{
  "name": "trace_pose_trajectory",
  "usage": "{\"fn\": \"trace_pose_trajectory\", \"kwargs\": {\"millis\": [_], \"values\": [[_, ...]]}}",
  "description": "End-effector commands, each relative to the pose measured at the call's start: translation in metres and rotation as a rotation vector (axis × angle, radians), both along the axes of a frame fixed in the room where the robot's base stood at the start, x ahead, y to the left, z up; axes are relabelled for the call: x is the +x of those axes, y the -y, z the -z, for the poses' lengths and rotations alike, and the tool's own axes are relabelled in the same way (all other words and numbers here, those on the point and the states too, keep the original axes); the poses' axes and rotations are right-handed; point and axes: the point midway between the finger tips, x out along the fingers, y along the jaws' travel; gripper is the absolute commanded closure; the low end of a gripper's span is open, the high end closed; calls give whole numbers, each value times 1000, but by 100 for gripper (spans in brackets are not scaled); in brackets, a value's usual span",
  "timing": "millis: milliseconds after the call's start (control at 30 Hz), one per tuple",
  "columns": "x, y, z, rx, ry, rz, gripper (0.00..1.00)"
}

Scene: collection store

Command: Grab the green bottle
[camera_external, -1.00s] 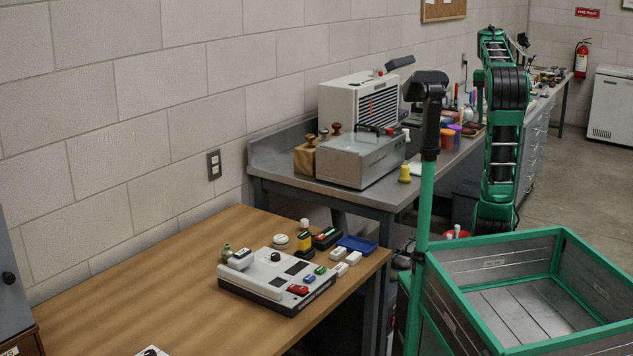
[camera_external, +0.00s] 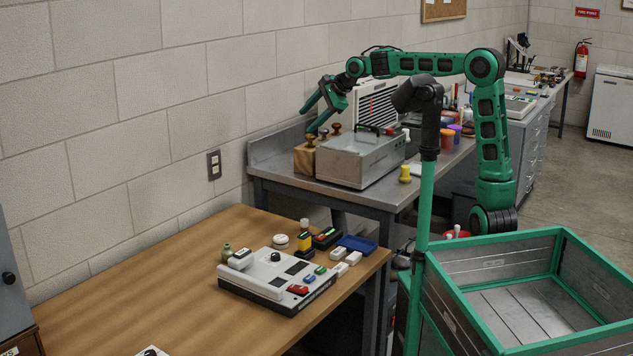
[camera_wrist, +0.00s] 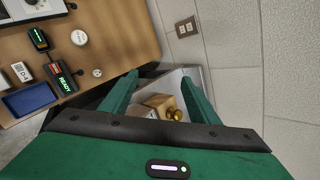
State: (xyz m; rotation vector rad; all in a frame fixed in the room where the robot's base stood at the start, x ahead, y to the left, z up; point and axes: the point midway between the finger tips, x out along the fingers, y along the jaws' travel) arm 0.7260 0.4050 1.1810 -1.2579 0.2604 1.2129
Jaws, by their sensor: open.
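A small olive-green bottle (camera_external: 226,254) stands on the wooden table at the back left corner of a pale control box, close beside a white-topped part. I cannot make it out in the wrist view. My gripper (camera_external: 311,118) is open and empty, raised near the wall above the left end of the metal bench, up and to the right of the bottle. Its two green fingers are spread in the wrist view (camera_wrist: 160,77), with a wooden block and brass-coloured knobs seen between them below.
The control box (camera_external: 277,281) fills the table's right part. The table's left part is mostly clear. A wall socket (camera_external: 214,165) is behind.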

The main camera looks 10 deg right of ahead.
Motion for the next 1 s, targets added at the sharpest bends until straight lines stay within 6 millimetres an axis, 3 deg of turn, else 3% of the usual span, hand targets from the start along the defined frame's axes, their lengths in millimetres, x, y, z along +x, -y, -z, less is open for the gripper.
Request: {"fn": "trace_pose_trajectory", "kwargs": {"millis": [33,100,200,400,733,1000], "values": [[-19,-41,-1,87,-51,-7,45],[-43,-84,-7,197,-123,2,45],[-72,-128,-14,315,-221,13,45],[-121,-186,-29,476,-391,22,45],[-190,-247,-53,649,-653,34,45],[-187,-244,36,637,-644,37,45]]}}
